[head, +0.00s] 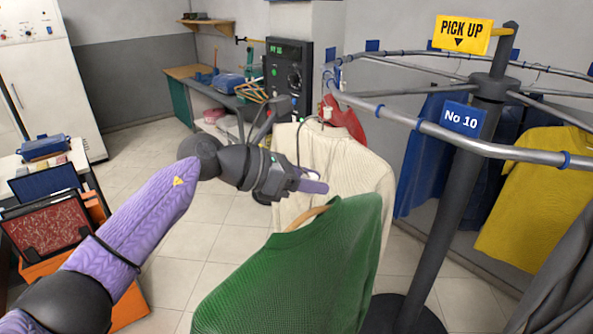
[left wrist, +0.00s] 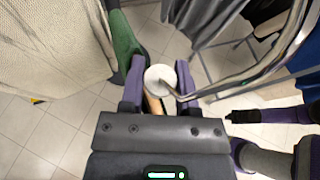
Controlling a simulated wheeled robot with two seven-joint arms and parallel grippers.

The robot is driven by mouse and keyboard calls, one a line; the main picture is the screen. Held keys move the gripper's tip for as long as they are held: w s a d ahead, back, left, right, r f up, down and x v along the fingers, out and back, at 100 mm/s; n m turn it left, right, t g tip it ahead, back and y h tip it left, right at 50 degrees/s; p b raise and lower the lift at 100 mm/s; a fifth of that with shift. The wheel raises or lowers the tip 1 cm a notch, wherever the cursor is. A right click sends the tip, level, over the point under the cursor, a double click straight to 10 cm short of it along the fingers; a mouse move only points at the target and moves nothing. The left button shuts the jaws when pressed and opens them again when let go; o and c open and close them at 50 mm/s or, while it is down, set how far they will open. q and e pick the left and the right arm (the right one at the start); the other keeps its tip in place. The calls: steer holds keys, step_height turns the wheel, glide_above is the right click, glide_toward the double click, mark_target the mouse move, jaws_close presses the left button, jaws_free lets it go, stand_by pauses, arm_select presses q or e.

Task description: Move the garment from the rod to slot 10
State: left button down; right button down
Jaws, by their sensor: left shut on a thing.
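The green garment (head: 300,270) hangs on a wooden hanger (head: 305,218) in the lower middle of the head view. My left gripper (head: 313,186) is just above it, its purple fingers shut on the hanger's round white knob (left wrist: 160,80). The wooden hanger also shows below the knob in the left wrist view (left wrist: 153,104), with the green cloth (left wrist: 125,42) to the left. A thin metal hook shows at the knob; its end is hard to make out. The blue No 10 sign (head: 462,118) is on the round rail (head: 430,129), right of my gripper.
A cream garment (head: 345,175) hangs close behind the green one, with a red one (head: 345,117) beyond. Blue (head: 425,150) and yellow (head: 535,190) garments hang at the right rail. The dark post (head: 455,200) stands right. An orange crate (head: 120,305) is lower left.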

arm_select(q)
steer(key=s+a+p, duration=0.1)
steer(key=s+a, duration=0.1)
steer(key=s+a+p, duration=0.1)
steer(key=s+a, duration=0.1)
steer(key=a, duration=0.1)
steer(key=s+a+p, duration=0.1)
steer(key=s+a, duration=0.1)
steer(key=a, duration=0.1)
steer(key=shift+r+p, duration=0.15)
steer(key=shift+p, duration=0.15)
steer(key=s+a+b, duration=0.1)
steer(key=s+a, duration=0.7)
steer(key=a, duration=0.2)
steer(key=shift+a, duration=0.3)
steer(key=shift+s, duration=0.1)
